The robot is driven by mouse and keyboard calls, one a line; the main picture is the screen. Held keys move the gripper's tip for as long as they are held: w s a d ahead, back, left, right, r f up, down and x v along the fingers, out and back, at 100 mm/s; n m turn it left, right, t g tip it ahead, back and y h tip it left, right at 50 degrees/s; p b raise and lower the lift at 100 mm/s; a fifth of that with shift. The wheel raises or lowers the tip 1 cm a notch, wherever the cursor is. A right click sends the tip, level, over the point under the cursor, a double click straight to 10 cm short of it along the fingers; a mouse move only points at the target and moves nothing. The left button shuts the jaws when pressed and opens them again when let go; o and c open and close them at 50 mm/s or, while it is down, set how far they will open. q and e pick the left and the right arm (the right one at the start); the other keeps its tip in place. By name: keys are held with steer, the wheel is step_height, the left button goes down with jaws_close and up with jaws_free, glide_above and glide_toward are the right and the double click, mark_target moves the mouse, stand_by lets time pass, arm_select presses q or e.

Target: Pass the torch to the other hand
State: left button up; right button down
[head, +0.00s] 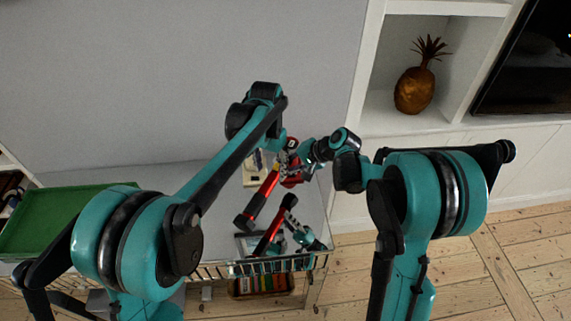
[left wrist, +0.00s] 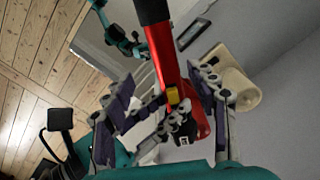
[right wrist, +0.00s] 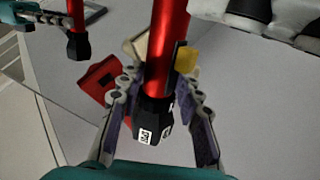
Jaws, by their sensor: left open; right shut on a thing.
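The torch (head: 262,198) has a red barrel, a black head and a black end cap with white marks. It is held tilted above the grey table, head down to the left. My right gripper (right wrist: 157,88) is shut on the torch near the end cap, beside its yellow switch (right wrist: 186,59). My left gripper (head: 283,163) is open. In the left wrist view its fingers (left wrist: 168,88) stand on both sides of the red barrel (left wrist: 163,55) near the switch. Whether they touch it I cannot tell. The two grippers are close together and partly hide each other.
A glossy grey table (head: 312,205) lies below and seems to mirror the torch. A red object (right wrist: 97,80) and a cream object (left wrist: 236,80) are near the grippers. A green tray (head: 60,215) is at the left. A shelf with a golden pineapple (head: 414,90) stands at the right.

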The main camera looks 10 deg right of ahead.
mark_target(270, 181)
arm_select(q)
step_height(270, 181, up, 4)
steer(key=shift+f, duration=0.15)
steer(key=s+a+r+n+t, duration=0.2)
steer(key=s+a, duration=0.3)
steer(key=a, duration=0.2)
steer(key=s+a+r+n+t, duration=0.2)
steer(key=s+a, duration=0.3)
steer(key=a, duration=0.2)
steer(key=s+a+f+n+t, duration=0.3)
steer(key=s+a+f, duration=0.3)
steer(key=s, duration=0.5)
steer(key=shift+a+f, duration=0.15)
steer(key=shift+a, duration=0.75)
steer(key=shift+w, duration=0.1)
